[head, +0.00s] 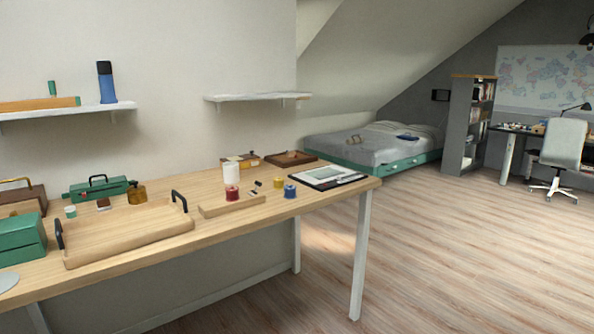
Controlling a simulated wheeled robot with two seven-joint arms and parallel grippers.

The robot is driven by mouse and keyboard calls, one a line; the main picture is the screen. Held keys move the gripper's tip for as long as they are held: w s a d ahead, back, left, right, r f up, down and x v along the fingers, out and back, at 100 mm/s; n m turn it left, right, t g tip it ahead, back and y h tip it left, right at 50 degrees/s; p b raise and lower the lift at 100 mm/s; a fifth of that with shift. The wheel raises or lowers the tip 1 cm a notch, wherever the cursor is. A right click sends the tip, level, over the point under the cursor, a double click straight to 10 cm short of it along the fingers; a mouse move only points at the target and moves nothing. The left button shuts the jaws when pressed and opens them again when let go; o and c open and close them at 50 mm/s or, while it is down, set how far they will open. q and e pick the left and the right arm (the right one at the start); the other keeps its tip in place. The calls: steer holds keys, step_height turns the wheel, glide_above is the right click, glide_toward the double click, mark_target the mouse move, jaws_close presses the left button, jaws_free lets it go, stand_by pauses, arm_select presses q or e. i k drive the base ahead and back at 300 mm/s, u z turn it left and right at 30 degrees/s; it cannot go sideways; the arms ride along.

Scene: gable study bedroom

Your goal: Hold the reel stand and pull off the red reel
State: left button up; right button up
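The reel stand (213,210) is a low light-wood base lying on the wooden table, right of the large tray. The red reel (232,193) sits upright on the stand, near its middle. Small dark and pale pieces lie near the stand's right end, too small to make out. A blue reel (290,191) and a yellow reel (278,183) stand on the table to the right, apart from the stand. Neither of my grippers shows in the head view.
A white cylinder (231,174) stands close behind the red reel. The wooden tray (130,232) with black handles fills the table to the left. A flat black-framed panel (320,176) lies near the table's right end. Green boxes (20,238) stand far left. Open floor lies right.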

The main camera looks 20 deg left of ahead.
mark_target(232, 192)
steer(key=z, duration=0.25)
steer(key=i, duration=1)
steer(key=u, duration=0.95)
steer(key=i, duration=1)
steer(key=u, duration=1.1)
